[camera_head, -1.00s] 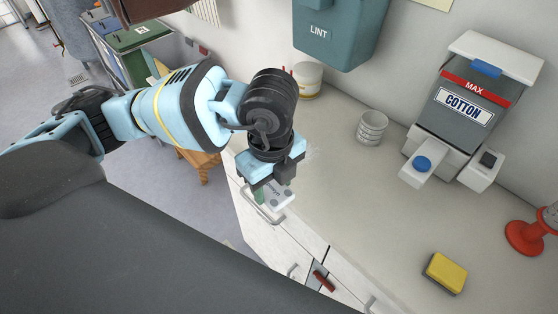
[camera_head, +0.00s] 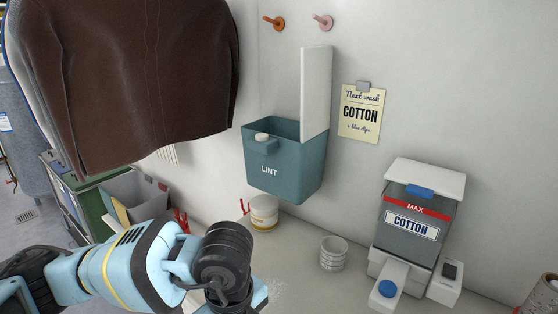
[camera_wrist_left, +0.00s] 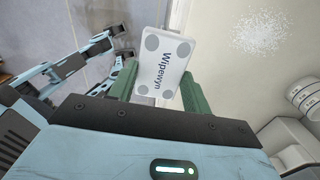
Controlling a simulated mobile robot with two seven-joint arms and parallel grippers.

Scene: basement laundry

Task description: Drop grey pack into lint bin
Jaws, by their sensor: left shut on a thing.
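The grey pack (camera_wrist_left: 160,65), a pale flat box with round grey spots and the word "Wipewyn", is between the green fingers of my left gripper (camera_wrist_left: 158,88) in the left wrist view. My left gripper is shut on it. In the head view my left wrist is at the bottom edge, and its fingers and the pack are out of frame. The teal lint bin (camera_head: 285,172), marked "LINT", hangs on the wall above and to the right of my left wrist. Its white lid (camera_head: 316,95) stands upright and its top is open.
A white tub (camera_head: 264,212), a ribbed cup (camera_head: 333,253) and a "COTTON" dispenser (camera_head: 408,225) stand on the counter (camera_head: 300,285) below the bin. A brown garment (camera_head: 140,80) hangs at the upper left. A note (camera_head: 360,113) is on the wall.

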